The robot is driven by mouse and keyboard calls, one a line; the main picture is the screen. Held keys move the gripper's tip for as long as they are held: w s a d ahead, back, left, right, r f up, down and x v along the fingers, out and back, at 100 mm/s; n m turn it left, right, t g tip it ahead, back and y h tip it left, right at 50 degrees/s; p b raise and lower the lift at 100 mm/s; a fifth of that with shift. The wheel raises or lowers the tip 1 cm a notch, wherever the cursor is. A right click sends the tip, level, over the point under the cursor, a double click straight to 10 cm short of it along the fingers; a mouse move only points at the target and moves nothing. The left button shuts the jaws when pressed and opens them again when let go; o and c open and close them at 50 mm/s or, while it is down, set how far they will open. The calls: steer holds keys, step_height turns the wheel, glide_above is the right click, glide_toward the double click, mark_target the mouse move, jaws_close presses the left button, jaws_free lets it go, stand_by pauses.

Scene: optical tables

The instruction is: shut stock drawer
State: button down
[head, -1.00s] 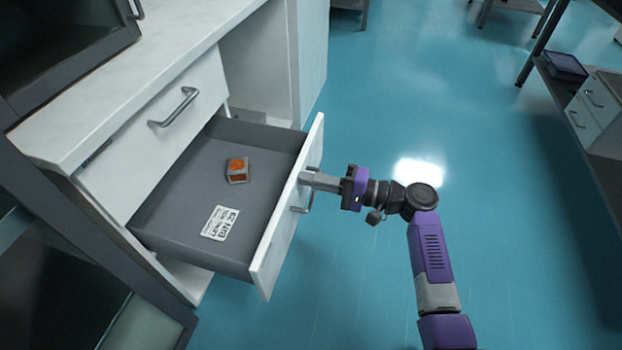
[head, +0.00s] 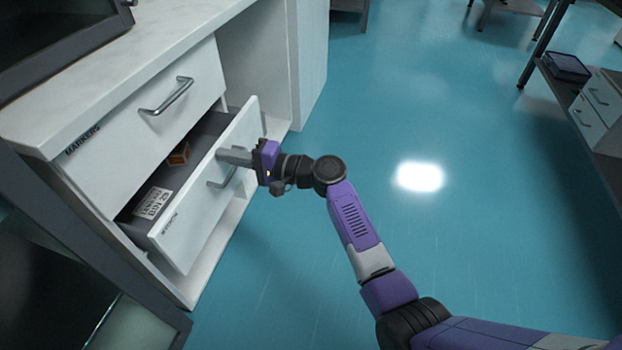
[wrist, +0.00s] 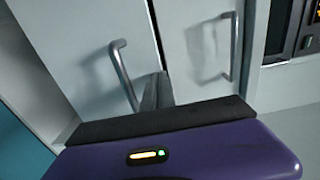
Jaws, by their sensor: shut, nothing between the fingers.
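The stock drawer (head: 205,215) is the lower drawer of the white cabinet and stands partly open. Its front has a bar handle (head: 222,178), which also shows in the wrist view (wrist: 122,75). Inside lie an orange and grey box (head: 179,154) and a white printed card (head: 153,202). My gripper (head: 222,153) is shut and empty, with its fingertips against or very near the drawer front, above the handle. In the wrist view the fingers (wrist: 157,90) reach toward the white front beside the handle; exact contact cannot be told.
Above is a shut drawer labelled MARKERS (head: 150,120) with its own handle. An open cubby (head: 255,65) lies to the right of the drawers. The blue floor (head: 460,230) is clear. A dark shelf (head: 570,100) with a small white drawer unit stands at the far right.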

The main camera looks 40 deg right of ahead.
mark_target(210, 152)
steer(key=shift+b+x, duration=1)
steer(key=shift+x, duration=2.1)
